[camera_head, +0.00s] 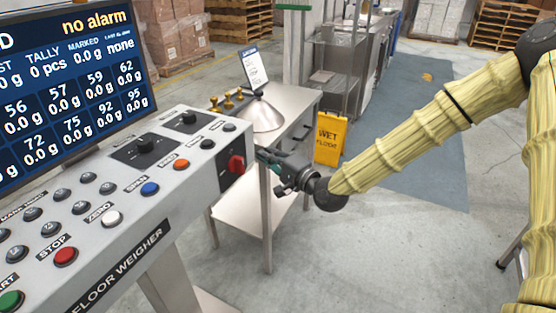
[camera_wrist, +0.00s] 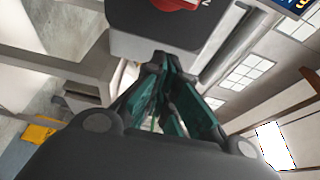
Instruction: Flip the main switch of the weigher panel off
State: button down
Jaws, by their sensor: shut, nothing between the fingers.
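The weigher panel (camera_head: 110,215) is a light grey console with rows of buttons, fronted on the left of the head view. Its main switch (camera_head: 236,164) is a red rotary knob on a dark plate at the panel's right end. In the wrist view the red switch (camera_wrist: 176,4) shows partly at the top edge, cut off by the frame. My gripper (camera_head: 262,157) is shut and empty, its tips close to the right of the switch. In the wrist view my gripper (camera_wrist: 160,62) has its tips below the switch plate. I cannot tell whether the tips touch the plate.
A screen (camera_head: 70,75) above the panel reads "no alarm". A steel table (camera_head: 285,100) with a metal cone and brass weights stands behind the panel's right end. A yellow wet floor sign (camera_head: 330,138) stands beyond my gripper. The floor at front centre is clear.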

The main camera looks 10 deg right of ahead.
aim_at(238, 165)
jog(key=shift+a+x, duration=0.25)
jog(key=shift+x, duration=1)
jog(key=shift+s+a+p, duration=0.2)
jog(key=shift+s+a, duration=0.25)
jog(key=shift+s, duration=0.4)
jog(key=shift+s+a+p, duration=0.2)
jog(key=shift+s+a, duration=0.25)
jog(key=shift+s, duration=0.35)
jog(key=shift+a, duration=0.1)
jog(key=shift+n+b, duration=0.3)
jog(key=shift+b, duration=0.05)
